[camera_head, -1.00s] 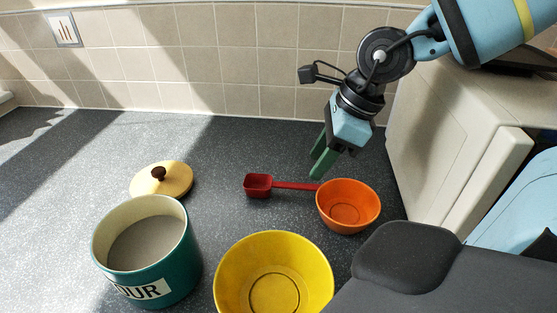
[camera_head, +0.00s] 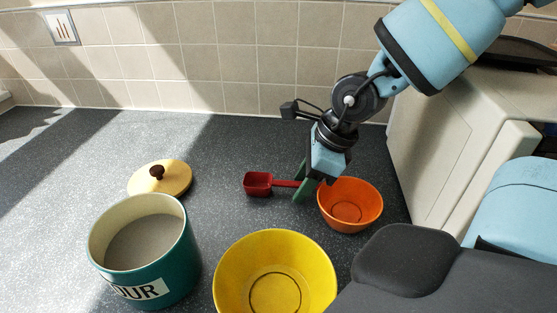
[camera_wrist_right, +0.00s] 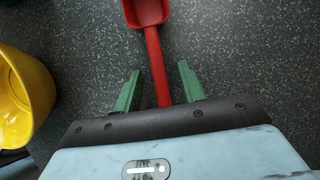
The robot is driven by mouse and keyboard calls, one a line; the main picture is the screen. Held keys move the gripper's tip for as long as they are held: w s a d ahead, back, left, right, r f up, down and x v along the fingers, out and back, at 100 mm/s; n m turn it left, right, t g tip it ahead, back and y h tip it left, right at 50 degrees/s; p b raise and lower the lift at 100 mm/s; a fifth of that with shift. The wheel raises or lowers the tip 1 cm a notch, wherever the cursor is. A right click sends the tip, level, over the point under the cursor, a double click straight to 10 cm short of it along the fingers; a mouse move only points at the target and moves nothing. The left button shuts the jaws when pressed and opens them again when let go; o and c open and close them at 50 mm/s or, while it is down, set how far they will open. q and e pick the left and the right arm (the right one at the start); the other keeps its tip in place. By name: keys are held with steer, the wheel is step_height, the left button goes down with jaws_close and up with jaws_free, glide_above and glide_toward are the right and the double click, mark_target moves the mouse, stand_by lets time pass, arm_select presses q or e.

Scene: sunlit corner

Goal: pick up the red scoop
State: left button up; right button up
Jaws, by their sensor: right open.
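The red scoop (camera_head: 259,184) lies on the dark speckled counter, its bowl to the left and its handle pointing right towards the orange bowl. My right gripper (camera_head: 304,192) is low over the handle, with its green fingers pointing down. In the right wrist view the scoop (camera_wrist_right: 152,42) has its bowl at the top, and its handle runs down between the two open fingers of my right gripper (camera_wrist_right: 160,88). The fingers show a gap on both sides of the handle. The handle's far end is hidden by the gripper. My left gripper is not in view.
An orange bowl (camera_head: 362,217) stands right beside the gripper. A yellow bowl (camera_head: 229,262) is in front, also in the wrist view (camera_wrist_right: 22,97). A teal flour canister (camera_head: 183,262) and its lid (camera_head: 176,181) are at left. A white appliance (camera_head: 424,150) stands at right.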

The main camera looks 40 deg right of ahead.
jaws_close()
stand_by(0.3)
steer(key=shift+w+r, duration=0.1)
steer(key=shift+w, duration=0.05)
